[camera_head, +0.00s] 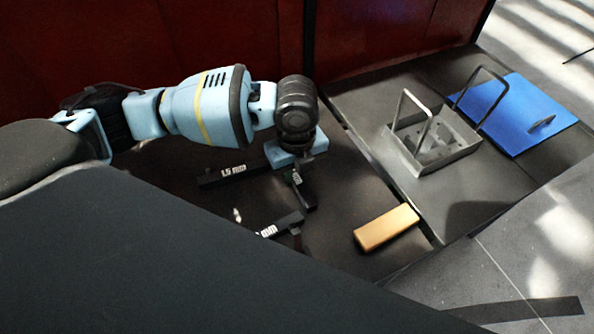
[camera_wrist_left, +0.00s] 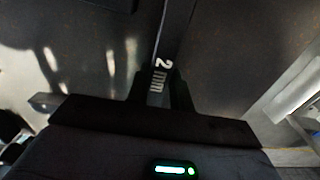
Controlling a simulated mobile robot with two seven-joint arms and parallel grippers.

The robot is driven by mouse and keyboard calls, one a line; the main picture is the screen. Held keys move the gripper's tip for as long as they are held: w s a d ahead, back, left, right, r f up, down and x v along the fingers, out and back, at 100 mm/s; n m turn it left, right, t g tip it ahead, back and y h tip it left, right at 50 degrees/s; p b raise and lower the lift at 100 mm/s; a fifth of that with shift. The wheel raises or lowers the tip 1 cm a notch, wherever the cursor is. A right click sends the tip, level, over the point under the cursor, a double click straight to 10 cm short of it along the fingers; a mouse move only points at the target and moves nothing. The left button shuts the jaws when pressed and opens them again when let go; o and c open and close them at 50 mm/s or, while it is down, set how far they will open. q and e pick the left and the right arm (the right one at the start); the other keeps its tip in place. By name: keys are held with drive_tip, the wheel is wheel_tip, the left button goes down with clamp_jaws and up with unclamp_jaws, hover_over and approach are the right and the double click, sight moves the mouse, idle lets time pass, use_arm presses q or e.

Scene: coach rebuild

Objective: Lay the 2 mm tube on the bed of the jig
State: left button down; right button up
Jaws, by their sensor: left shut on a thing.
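The 2 mm tube is a dark bar with white lettering. In the left wrist view the 2 mm tube (camera_wrist_left: 166,42) runs away from between the two black fingers of my left gripper (camera_wrist_left: 160,88), which is shut on it. In the head view my left gripper (camera_head: 298,215) is low over the dark floor at the same tube (camera_head: 282,226); only "mm" of its label shows. Whether the tube touches the surface below, I cannot tell. I cannot make out the jig's bed for certain. My right gripper is not in view.
A dark bar marked 1.5 mm (camera_head: 222,176) lies behind. An orange block (camera_head: 386,228) lies to the right. Farther right stand a grey metal tray (camera_head: 455,157) with two upright loops and a blue mat (camera_head: 520,105). A large dark shape hides the lower left.

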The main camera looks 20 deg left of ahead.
sight(297, 176)
use_arm(q)
drive_tip(key=c, duration=1.2)
unclamp_jaws()
drive_tip(key=shift+c, duration=0.2)
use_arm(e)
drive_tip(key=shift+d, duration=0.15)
use_arm(q)
wheel_tip(297, 176, up, 12)
drive_tip(key=p, duration=0.1)
drive_tip(key=shift+o, duration=0.5)
drive_tip(key=shift+r, duration=0.1)
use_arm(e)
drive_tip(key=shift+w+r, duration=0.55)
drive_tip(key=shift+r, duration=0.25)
